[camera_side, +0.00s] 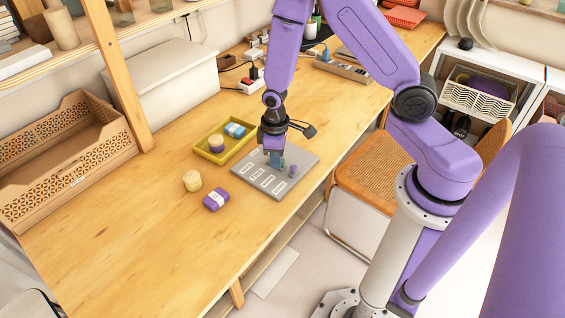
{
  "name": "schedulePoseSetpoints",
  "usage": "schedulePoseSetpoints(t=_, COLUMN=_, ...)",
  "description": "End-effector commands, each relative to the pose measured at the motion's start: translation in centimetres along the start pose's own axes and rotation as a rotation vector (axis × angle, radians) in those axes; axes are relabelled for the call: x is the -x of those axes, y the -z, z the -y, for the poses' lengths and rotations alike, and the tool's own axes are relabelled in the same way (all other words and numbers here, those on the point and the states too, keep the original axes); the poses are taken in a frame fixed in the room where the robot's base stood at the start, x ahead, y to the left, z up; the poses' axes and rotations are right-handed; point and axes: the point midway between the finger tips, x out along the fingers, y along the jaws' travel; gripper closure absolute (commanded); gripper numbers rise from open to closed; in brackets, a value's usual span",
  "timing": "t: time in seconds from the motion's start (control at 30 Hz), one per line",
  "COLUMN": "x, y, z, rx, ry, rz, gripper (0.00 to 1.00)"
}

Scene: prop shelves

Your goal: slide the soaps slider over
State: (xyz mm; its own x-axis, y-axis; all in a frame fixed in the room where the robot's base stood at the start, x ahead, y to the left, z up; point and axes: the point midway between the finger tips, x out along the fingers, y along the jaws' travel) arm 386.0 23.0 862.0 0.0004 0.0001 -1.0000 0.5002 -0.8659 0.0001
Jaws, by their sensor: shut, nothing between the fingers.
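A grey slider panel (265,186) lies flat on the wooden table, with several white labels too small to read. A small purple slider knob (293,170) stands up near its right edge. A greenish knob (282,163) shows partly beside my fingers. I cannot tell which slider is the soaps one. My gripper (275,160) points down at the far part of the panel, shut, with its bluish fingertips close beside the greenish knob. Whether they touch it I cannot tell. The fingers hide part of the panel behind them.
A yellow tray (201,149) holding a blue packet (235,130) and a purple-and-cream round item (216,143) sits left of the panel. A cream cylinder (192,181) and a purple wrapped bar (216,200) lie nearby. The table's front left is clear.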

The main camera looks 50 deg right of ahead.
Motion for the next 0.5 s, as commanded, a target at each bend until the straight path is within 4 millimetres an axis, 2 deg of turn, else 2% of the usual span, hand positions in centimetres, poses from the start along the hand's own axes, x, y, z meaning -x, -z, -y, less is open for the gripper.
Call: schedulePoseSetpoints(t=0.5, x=-1.8, y=0.0, z=0.0, rx=0.000, ry=0.000, rz=0.002, gripper=1.00)
